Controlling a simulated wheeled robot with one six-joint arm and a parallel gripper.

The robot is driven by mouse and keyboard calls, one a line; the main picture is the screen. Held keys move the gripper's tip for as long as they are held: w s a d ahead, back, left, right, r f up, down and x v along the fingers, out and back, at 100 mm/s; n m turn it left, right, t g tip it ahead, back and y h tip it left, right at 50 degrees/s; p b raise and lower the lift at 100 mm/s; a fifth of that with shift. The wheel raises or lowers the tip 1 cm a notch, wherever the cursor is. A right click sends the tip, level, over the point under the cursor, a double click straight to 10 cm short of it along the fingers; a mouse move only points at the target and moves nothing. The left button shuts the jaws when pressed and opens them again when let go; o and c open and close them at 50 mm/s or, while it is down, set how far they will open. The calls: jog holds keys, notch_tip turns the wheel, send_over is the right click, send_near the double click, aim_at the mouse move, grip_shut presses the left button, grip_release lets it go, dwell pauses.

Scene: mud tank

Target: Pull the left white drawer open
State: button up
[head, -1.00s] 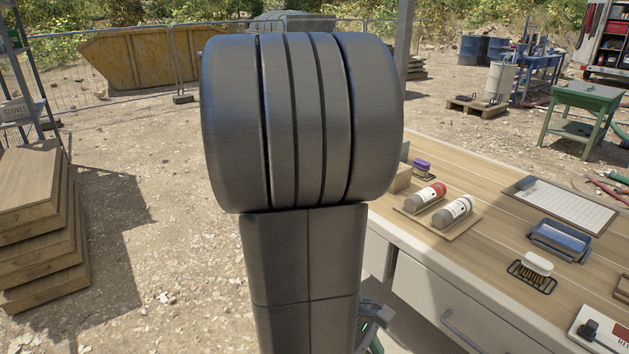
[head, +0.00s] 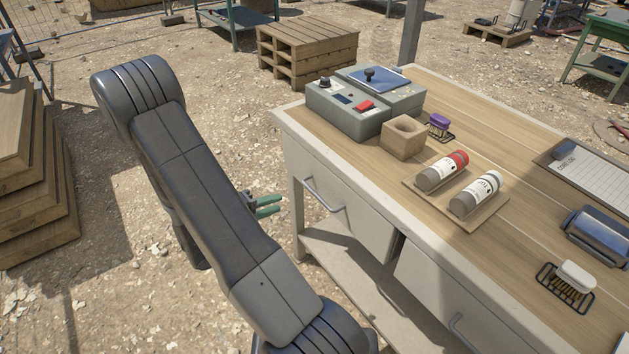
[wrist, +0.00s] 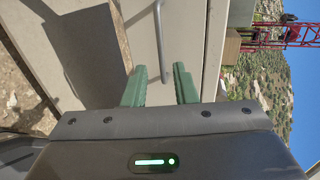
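The left white drawer (head: 345,205) is in the front of the workbench in the head view and looks shut. Its grey bar handle (head: 322,196) stands out from the front. My gripper (head: 268,205) is to the left of that handle, apart from it, with its green fingers pointing toward the drawer. In the wrist view my gripper (wrist: 160,82) is open and empty. There the handle (wrist: 160,35) runs upright in the picture, ahead of the gap between the fingers, against the pale drawer front (wrist: 185,45).
The right drawer (head: 470,315) is beside the left one. On the workbench top (head: 480,125) are a grey control box (head: 345,115), a wooden block (head: 403,138) and two bottles (head: 443,170). Stacked planks (head: 35,190) stand at far left. Open gravel lies between.

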aim_at(312, 190)
jog(key=b+x, duration=0.1)
jog(key=x, duration=1.2)
jog(key=shift+w+d, duration=0.15)
jog(key=shift+w, duration=0.2)
jog(key=shift+c, duration=0.3)
grip_shut()
